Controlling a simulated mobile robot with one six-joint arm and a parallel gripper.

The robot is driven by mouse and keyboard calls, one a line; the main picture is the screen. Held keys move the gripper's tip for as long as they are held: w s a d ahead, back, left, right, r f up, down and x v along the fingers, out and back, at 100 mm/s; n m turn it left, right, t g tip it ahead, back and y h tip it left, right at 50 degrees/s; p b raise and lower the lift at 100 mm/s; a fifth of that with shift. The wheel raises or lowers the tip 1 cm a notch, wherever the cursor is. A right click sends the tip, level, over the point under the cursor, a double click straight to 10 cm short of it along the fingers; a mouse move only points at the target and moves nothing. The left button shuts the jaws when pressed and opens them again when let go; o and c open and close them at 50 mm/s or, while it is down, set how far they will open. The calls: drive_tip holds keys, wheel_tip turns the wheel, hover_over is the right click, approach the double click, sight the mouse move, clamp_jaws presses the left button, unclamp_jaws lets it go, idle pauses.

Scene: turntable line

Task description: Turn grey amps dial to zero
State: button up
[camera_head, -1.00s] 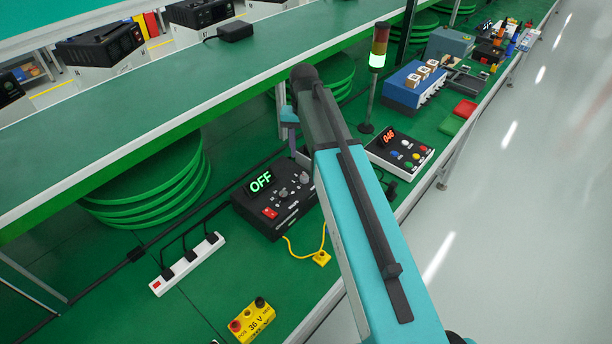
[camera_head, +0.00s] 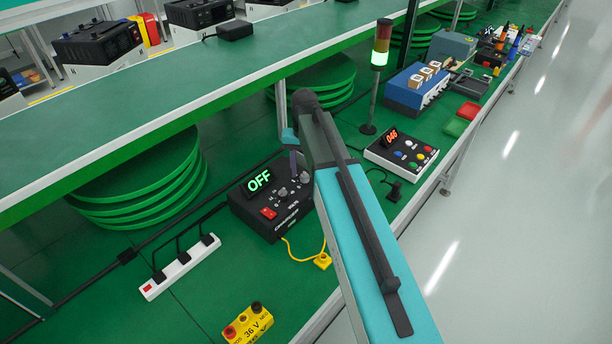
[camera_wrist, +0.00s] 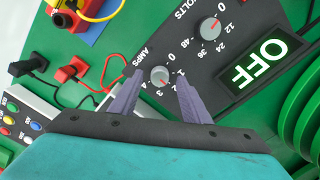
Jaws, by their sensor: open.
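The grey amps dial (camera_wrist: 160,76) is on the black power supply panel, next to the AMPS lettering and a printed number scale. In the wrist view its mark seems to point toward the 3, but it is small. My gripper (camera_wrist: 158,80) is open, with its two purple fingers on either side of the dial. A gap shows around the dial; I cannot tell whether a finger touches it. In the head view my gripper (camera_head: 294,162) is at the power supply (camera_head: 262,226), partly hidden by my arm. The display (camera_head: 258,180) reads OFF.
A red switch (camera_head: 268,213) is on the panel. A yellow cable (camera_head: 300,254) and a white power strip (camera_head: 180,266) lie nearby.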

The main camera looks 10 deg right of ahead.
drive_tip(key=shift+f, duration=0.55)
drive_tip(key=c, duration=1)
drive_tip(key=shift+d, duration=0.15)
drive_tip(key=shift+c, duration=0.2)
